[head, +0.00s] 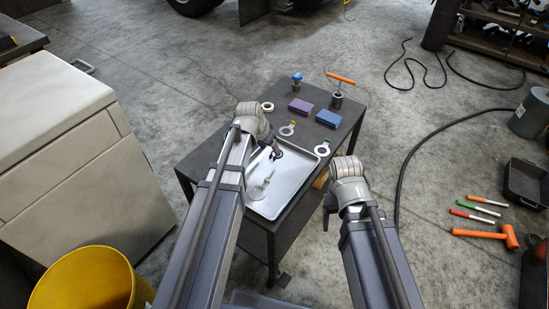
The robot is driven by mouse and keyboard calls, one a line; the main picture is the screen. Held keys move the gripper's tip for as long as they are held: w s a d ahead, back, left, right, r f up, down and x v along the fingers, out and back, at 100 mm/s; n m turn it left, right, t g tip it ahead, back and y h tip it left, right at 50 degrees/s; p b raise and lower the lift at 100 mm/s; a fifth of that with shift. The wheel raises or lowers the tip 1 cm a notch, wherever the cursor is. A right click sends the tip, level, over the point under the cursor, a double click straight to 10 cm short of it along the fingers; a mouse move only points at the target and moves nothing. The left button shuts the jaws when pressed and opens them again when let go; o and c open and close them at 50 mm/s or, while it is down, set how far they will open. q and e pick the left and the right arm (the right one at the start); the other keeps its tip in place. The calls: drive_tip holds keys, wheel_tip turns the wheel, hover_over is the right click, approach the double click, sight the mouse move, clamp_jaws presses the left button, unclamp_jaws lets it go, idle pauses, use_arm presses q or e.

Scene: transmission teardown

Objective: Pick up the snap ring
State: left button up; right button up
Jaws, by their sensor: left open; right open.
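A small pale round part (258,191) lies in the metal tray (290,190). I cannot tell which of these is the snap ring. My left gripper (276,152) is open above the back part of the tray, close to the ring behind it, and I see nothing between its fingers. My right gripper (327,214) is open beside the table's right edge; its fingers are partly hidden by its wrist.
A pale cabinet (60,150) stands left. An orange mallet (508,237) lies on the floor right.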

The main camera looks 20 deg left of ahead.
sight(272, 160)
use_arm(q)
drive_tip(key=b+x, duration=0.4)
drive_tip(key=x, duration=0.1)
drive_tip(key=shift+a+f+b, duration=0.1)
drive_tip(key=shift+f+b, duration=0.05)
drive_tip(key=shift+b, duration=0.15)
drive_tip(key=shift+c, duration=0.3)
clamp_jaws()
